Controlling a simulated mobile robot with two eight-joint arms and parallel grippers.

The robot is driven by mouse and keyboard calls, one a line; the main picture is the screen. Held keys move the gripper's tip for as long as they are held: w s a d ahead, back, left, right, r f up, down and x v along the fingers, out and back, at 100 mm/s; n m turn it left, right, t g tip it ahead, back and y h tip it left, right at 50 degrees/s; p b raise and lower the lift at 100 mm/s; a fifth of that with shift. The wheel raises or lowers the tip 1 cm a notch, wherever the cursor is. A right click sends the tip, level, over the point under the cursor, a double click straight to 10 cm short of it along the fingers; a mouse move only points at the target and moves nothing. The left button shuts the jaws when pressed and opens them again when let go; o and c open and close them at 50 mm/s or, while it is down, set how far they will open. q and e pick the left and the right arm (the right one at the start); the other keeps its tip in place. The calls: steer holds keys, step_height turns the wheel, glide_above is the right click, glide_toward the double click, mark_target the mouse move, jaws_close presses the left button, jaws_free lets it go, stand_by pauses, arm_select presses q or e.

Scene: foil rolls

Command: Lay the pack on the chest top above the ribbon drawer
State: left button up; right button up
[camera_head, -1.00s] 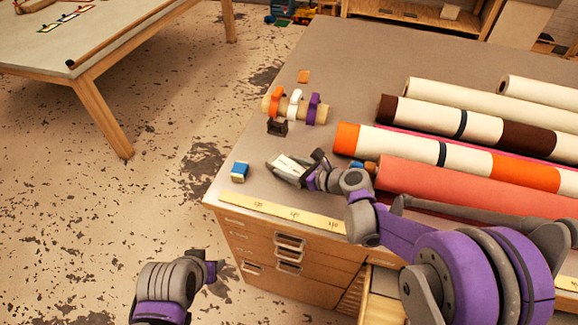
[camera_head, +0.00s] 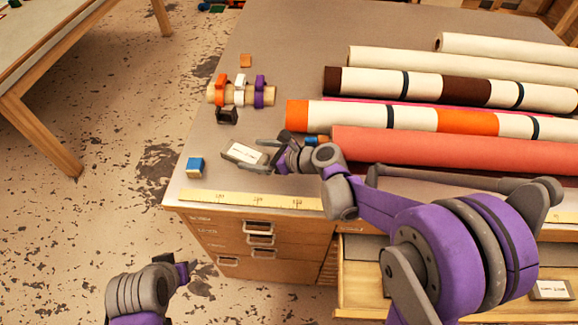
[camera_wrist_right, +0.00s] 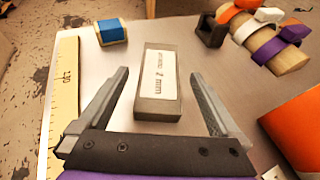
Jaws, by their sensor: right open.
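A flat grey pack (camera_head: 244,153) with a white label lies on the chest top (camera_head: 230,182), near its left end. It also shows in the right wrist view (camera_wrist_right: 158,82), where the label reads "2 mm". My right gripper (camera_wrist_right: 158,73) is open, with one finger on each side of the pack and a gap on both sides. In the head view my right gripper (camera_head: 248,158) reaches the pack from the right. A similar grey labelled pack (camera_head: 551,289) lies in the open drawer (camera_head: 440,301) at lower right. My left gripper (camera_head: 186,272) hangs off the chest's left side; its fingers are unclear.
A yellow ruler (camera_head: 250,199) runs along the front edge. A blue block (camera_head: 195,165), a dark holder (camera_head: 227,117) and a wooden roll with coloured rings (camera_head: 240,94) stand nearby. Long rolls, including a coral one (camera_head: 450,153), fill the right side. Shut drawers (camera_head: 262,240) are below.

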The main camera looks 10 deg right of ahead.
arm_select(q)
steer(key=shift+s+f+b, duration=0.25)
steer(key=shift+f+b, duration=0.15)
steer(key=shift+f, duration=0.15)
steer(key=shift+s+f+b, duration=0.2)
steer(key=shift+f+b, duration=0.15)
steer(key=shift+f, duration=0.15)
arm_select(e)
steer(key=s+d, duration=0.2)
steer(key=d, duration=0.1)
steer(key=s+d, duration=0.6)
steer(key=shift+s+d+r, duration=0.2)
steer(key=shift+s+d, duration=0.05)
steer(key=shift+d, duration=0.15)
arm_select(q)
steer(key=shift+s, duration=0.1)
arm_select(e)
steer(key=shift+f, duration=0.1)
